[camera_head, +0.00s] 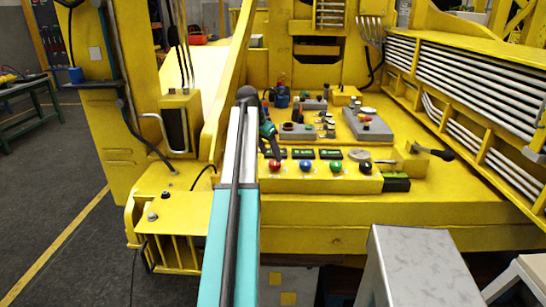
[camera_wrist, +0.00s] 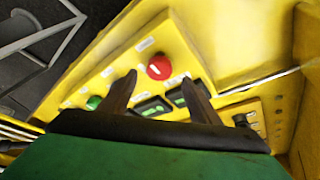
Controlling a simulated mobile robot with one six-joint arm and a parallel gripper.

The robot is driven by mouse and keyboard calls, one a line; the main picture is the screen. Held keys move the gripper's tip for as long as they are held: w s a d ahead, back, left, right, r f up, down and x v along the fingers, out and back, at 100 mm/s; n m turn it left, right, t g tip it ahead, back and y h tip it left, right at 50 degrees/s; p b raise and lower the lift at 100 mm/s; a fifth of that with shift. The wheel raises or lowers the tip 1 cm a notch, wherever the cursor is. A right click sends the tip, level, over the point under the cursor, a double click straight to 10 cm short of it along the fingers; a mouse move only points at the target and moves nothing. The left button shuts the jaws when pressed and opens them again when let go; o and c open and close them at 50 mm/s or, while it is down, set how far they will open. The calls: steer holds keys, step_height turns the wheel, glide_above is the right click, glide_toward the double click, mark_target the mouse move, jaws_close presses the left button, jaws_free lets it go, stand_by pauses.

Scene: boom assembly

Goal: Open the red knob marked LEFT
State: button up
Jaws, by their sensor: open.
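The red knob (camera_head: 275,165) is at the left end of a row of round knobs on the front of the yellow console. In the wrist view the red knob (camera_wrist: 159,67) shows just past the fingertips, between them, with a small pale label beside it too small to read. My gripper (camera_wrist: 159,80) is open and empty, its two dark fingers pointing at the knob. In the head view my gripper (camera_head: 275,154) is just above and behind the red knob. I cannot tell whether a finger touches it.
A blue knob (camera_head: 305,165), a green knob (camera_head: 335,166) and a black knob (camera_head: 365,167) continue the row to the right. Small dark display panels (camera_head: 303,154) lie behind the row. Grey control boxes (camera_head: 367,124) stand farther back. The space in front of the console face is clear.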

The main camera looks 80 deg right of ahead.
mark_target(274, 162)
steer(key=shift+p+x, duration=0.35)
steer(key=shift+x, duration=2.05)
steer(key=shift+c, duration=0.4)
